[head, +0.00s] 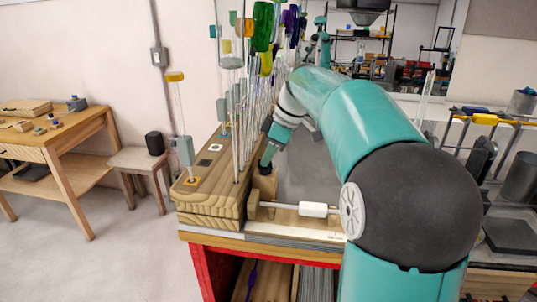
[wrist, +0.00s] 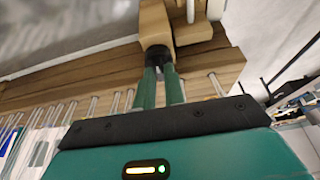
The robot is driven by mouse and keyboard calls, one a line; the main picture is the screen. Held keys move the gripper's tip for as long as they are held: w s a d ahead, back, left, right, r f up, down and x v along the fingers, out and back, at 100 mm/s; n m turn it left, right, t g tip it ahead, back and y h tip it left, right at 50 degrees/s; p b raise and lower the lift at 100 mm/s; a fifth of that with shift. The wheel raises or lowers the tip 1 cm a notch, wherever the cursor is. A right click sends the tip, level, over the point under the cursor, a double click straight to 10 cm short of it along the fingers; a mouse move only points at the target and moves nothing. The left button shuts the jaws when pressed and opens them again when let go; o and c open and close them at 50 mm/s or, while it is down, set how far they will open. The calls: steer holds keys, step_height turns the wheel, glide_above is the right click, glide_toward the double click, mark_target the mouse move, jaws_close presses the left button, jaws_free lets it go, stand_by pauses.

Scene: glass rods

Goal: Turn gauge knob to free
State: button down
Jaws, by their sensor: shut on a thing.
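In the wrist view, my gripper (wrist: 160,72) reaches up with two green fingers. They are shut on a black round knob (wrist: 157,53), which sits against a light wooden block (wrist: 155,22). In the head view, my gripper (head: 267,161) points down at the top of the small wooden block (head: 264,187) at the near end of the rod stand. The knob is mostly hidden there by the fingers. No marking showing the knob's setting can be made out in either view.
A horizontal rod with a white sleeve (head: 312,209) runs right from the block. A long wooden base (head: 212,205) carries many upright glass rods (head: 238,130) close to my arm's left. A grey panel (head: 310,175) lies to the right. A wooden table (head: 55,140) stands far left.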

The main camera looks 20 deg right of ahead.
steer(key=c, duration=1.5)
jaws_free()
steer(key=v, duration=1.4)
steer(key=shift+d, duration=0.1)
steer(key=shift+f, duration=0.1)
